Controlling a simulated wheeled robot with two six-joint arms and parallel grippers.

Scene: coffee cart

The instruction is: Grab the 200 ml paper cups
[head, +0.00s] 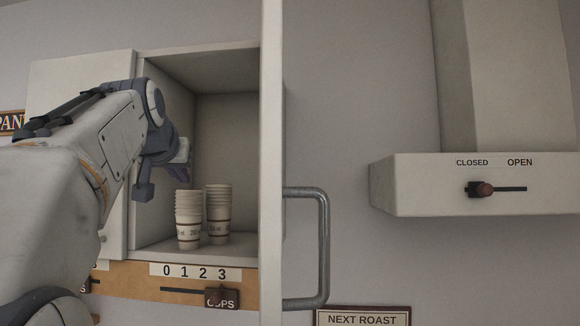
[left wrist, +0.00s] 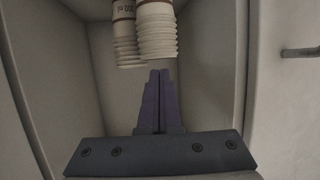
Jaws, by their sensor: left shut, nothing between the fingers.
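Two stacks of white paper cups with brown bands stand upright and side by side in an open wall cabinet. In the head view these are the left cup stack (head: 188,218) and the right cup stack (head: 218,213). My left gripper (head: 184,150) is at the cabinet opening, above and to the left of the stacks. In the left wrist view its fingers (left wrist: 159,102) are together and empty, apart from the nearer stack (left wrist: 157,30) and the farther stack (left wrist: 126,45). The print on the cups is only partly readable. My right gripper does not show.
The cabinet (head: 225,115) has its door (head: 271,160) swung open with a grey handle (head: 322,250). Below is a 0 to 3 scale (head: 195,272) with a "CUPS" slider (head: 221,298). A box marked CLOSED and OPEN (head: 480,205) is at the right.

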